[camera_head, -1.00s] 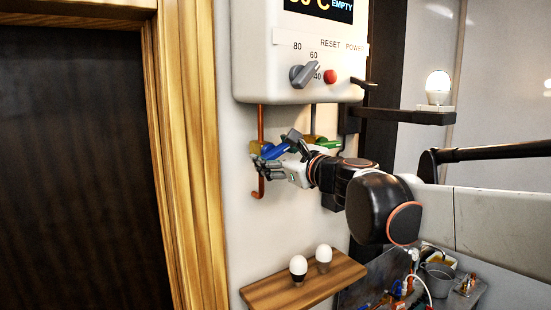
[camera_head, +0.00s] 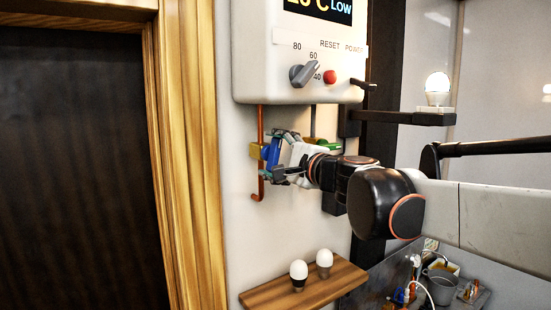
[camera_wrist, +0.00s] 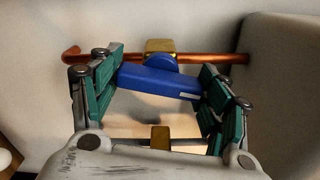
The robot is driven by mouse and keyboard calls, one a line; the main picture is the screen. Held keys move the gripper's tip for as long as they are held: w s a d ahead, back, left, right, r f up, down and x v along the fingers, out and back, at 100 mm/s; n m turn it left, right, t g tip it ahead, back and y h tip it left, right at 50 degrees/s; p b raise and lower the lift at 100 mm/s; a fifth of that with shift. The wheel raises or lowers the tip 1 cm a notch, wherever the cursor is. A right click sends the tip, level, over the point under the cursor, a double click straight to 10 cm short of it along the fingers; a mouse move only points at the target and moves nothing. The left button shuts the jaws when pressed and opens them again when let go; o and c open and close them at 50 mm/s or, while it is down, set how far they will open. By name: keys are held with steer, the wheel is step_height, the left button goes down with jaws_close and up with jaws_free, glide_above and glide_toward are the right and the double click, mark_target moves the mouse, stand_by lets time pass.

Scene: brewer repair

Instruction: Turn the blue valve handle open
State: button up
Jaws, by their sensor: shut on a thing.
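The blue valve handle (camera_head: 272,153) sits on a brass valve body (camera_head: 256,151) on the copper pipe (camera_head: 261,121) below the white boiler. In the wrist view the blue handle (camera_wrist: 160,81) lies between the two green-padded fingers, in front of the brass body (camera_wrist: 159,46) and the copper pipe (camera_wrist: 215,58). My gripper (camera_head: 279,158) is shut on the handle, reaching in from the right. In the head view the fingers cover part of the handle.
The white boiler (camera_head: 257,60) hangs above, with a grey knob, a red button and a display reading "Low". A green handle (camera_head: 328,146) is behind my wrist. A wooden shelf (camera_head: 322,289) with two bulbs is below. A lit bulb (camera_head: 437,86) stands on the right shelf.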

steer(key=shift+n, duration=1.3)
steer(key=o, duration=1.1)
steer(key=shift+c, duration=0.2)
steer(key=v, duration=1.2)
